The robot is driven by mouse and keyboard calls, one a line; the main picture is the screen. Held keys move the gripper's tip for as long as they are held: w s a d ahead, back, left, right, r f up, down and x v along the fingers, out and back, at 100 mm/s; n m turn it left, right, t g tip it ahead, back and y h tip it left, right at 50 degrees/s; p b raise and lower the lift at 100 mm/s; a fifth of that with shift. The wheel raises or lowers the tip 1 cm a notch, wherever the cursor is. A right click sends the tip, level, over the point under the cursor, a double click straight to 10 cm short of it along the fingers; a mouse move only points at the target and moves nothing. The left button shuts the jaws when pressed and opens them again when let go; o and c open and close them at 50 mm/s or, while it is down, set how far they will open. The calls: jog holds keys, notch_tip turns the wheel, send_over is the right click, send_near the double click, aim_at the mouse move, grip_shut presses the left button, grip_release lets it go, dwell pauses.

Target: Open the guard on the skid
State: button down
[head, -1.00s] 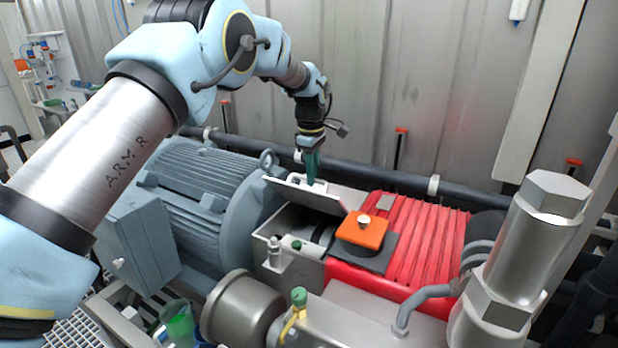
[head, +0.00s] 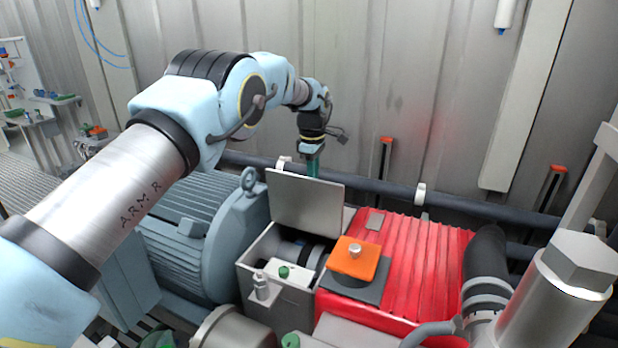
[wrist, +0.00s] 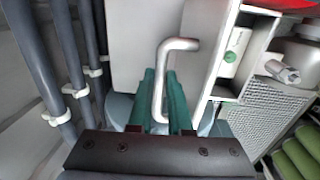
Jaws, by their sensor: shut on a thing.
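The guard (head: 305,203) is a flat grey lid on the grey housing of the skid, between the blue-grey motor and the red machine. It stands raised, close to upright, and the housing (head: 253,285) below shows its dark inside with a shaft coupling (head: 290,250). My gripper (head: 313,168) is behind the lid's top edge, with its green fingers partly hidden by the lid. In the wrist view, the green fingers (wrist: 162,100) are shut on the guard's pale bent handle (wrist: 178,45), and the lid's outer face (wrist: 135,40) shows beside it.
The ribbed blue-grey motor (head: 190,220) stands left of the housing. The red machine (head: 420,260) with an orange block (head: 354,258) is on the right. Dark pipes (head: 380,182) run along the corrugated wall behind my gripper. A tall metal cylinder (head: 565,290) stands front right.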

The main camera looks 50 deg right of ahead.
jog(key=shift+f, duration=0.2)
jog(key=c, duration=0.8)
grip_release()
jog(key=shift+r, duration=0.15)
jog(key=shift+c, duration=0.2)
notch_tip(320, 180, up, 11)
jog(key=b, duration=0.2)
jog(key=shift+a+b, duration=0.3)
jog(key=shift+s, duration=0.1)
jog(key=shift+c, duration=0.3)
